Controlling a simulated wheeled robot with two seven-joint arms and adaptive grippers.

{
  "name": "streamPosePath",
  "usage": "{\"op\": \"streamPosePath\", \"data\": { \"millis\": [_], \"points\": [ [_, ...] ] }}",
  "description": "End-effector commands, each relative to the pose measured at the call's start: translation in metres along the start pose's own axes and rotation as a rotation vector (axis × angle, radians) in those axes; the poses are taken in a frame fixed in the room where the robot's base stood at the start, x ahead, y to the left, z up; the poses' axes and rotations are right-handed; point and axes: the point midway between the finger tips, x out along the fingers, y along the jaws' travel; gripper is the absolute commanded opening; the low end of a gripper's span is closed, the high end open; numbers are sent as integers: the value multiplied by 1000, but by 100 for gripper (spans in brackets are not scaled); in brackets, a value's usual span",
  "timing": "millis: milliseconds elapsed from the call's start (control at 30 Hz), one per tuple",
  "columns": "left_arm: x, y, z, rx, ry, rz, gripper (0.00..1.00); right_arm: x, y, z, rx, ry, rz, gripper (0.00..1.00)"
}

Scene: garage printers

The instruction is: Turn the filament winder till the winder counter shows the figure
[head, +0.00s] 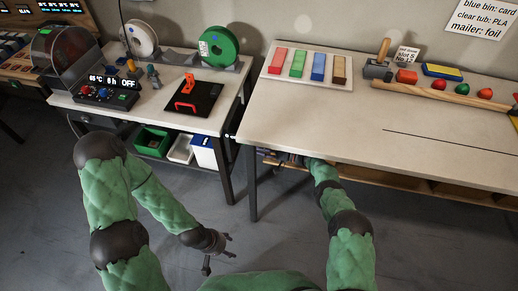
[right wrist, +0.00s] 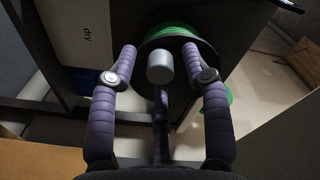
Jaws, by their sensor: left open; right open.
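In the right wrist view a light grey cylindrical knob (right wrist: 160,68) stands in front of a dark round disc with green filament (right wrist: 178,31), which looks like part of the winder. My right gripper (right wrist: 159,52) is open, with one purple finger on each side of the knob and gaps between. In the head view my right gripper is mostly hidden at the table's front edge. No counter figure can be read in either view. My left gripper (head: 221,256) is open and empty above the floor at lower centre.
The left bench (head: 150,100) carries a dryer display, a green spool (head: 218,46) and a white spool (head: 139,39). Bins, including a green one (head: 151,141), sit below. The right table (head: 330,120) has coloured bars and a mallet at the back; its front is clear.

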Motion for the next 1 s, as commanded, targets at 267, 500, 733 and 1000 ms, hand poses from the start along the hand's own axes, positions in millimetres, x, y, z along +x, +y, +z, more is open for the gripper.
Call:
{"op": "streamPosePath", "data": {
  "millis": [267,500,733,1000],
  "points": [
    [3,-1,0,0,0,0,59,11,0,0,-1,0,0,48],
    [2,-1,0,0,0,0,59,11,0,0,-1,0,0,32],
    [2,-1,0,0,0,0,59,11,0,-1,-1,0,0,0],
    [2,-1,0,0,0,0,59,10,-7,-4,133,-4,5,0]
  ]
}}
